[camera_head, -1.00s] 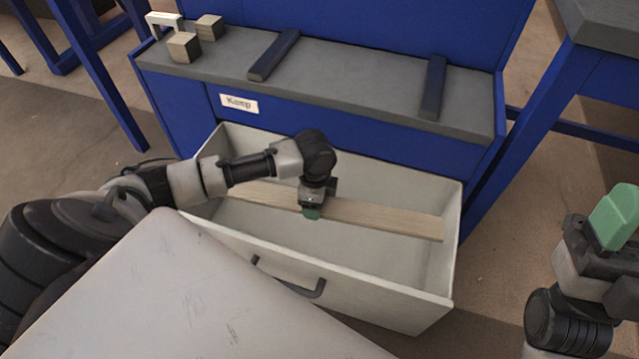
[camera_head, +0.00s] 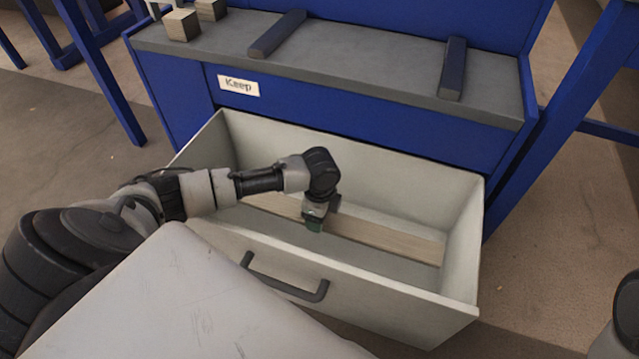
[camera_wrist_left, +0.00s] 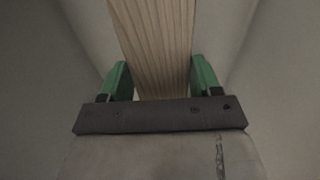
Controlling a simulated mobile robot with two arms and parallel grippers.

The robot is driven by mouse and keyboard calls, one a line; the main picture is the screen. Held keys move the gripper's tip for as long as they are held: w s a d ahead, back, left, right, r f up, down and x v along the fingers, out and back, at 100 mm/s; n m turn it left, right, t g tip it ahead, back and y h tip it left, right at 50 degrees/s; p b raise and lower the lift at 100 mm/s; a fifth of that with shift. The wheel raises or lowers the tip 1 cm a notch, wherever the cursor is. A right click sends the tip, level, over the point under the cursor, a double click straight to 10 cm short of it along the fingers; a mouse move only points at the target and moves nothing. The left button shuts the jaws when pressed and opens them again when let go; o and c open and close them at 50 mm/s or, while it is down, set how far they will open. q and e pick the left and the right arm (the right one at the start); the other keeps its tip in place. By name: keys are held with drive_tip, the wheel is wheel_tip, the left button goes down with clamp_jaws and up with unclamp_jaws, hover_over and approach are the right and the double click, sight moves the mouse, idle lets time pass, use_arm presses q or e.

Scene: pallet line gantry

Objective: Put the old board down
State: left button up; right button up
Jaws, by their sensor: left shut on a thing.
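The old board (camera_head: 385,237) is a long, pale wooden plank inside the open drawer (camera_head: 465,240). It lies lengthwise, low between the drawer's walls; I cannot tell whether it touches the floor. My left gripper (camera_head: 314,226) reaches down into the drawer and is shut on the board near its middle. In the left wrist view the board (camera_wrist_left: 155,45) runs between the green fingers of the left gripper (camera_wrist_left: 160,82). Part of the board is hidden behind my left arm. My right gripper is out of view.
The drawer's front has a dark handle (camera_head: 285,285) and the cabinet above it bears a "Keep" label (camera_head: 238,86). Two dark bars (camera_head: 277,34) (camera_head: 452,68) and wooden blocks (camera_head: 181,25) rest on the grey top. Blue legs stand on both sides.

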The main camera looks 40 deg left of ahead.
use_arm(q)
drive_tip(key=shift+f, duration=0.5)
drive_tip(key=shift+r, duration=0.1)
drive_tip(key=shift+f, duration=0.65)
drive_tip(key=o, duration=1.1)
